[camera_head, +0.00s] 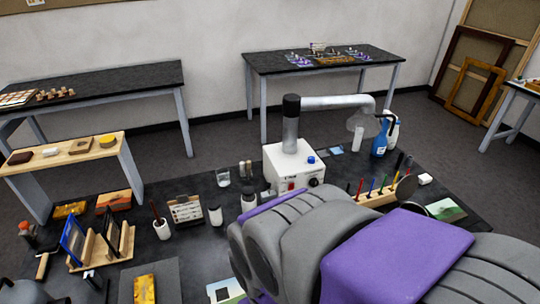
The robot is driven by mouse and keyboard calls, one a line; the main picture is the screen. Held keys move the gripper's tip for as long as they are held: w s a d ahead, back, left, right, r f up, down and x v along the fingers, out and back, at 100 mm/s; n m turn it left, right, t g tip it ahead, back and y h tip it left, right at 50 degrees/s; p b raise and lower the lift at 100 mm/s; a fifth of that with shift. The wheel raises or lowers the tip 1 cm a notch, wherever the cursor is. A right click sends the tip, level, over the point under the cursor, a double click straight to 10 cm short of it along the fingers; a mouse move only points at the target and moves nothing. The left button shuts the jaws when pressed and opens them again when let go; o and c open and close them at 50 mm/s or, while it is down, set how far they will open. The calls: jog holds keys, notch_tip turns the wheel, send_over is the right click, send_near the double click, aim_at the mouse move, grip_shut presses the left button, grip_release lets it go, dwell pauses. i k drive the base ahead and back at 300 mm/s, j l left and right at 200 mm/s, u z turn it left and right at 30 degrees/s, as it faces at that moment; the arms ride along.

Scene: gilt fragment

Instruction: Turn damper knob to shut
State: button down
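A white fume extractor box (293,165) stands at the middle of the dark worktable. A grey pipe with a black cap (291,122) rises from it, and a pale duct arm (335,102) runs right to a translucent hood (362,120). A blue knob (311,159) sits on the box's upper right edge. A red switch (291,185) and a small dark dial (313,182) are on its front. No label tells which is the damper knob. My grey and purple arm covers the lower right and hides the table in front of the box. My gripper is not visible.
Left of the box stand a glass (223,177), white jars (215,214) and a card holder (185,211). Free tabletop shows behind the glass.

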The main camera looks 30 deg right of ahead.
aim_at(314, 181)
jog(key=z, duration=1.3)
jog(key=j+z, duration=0.45)
jog(key=i+j+z, duration=0.1)
jog(key=j+z, duration=0.15)
jog(key=z, duration=0.2)
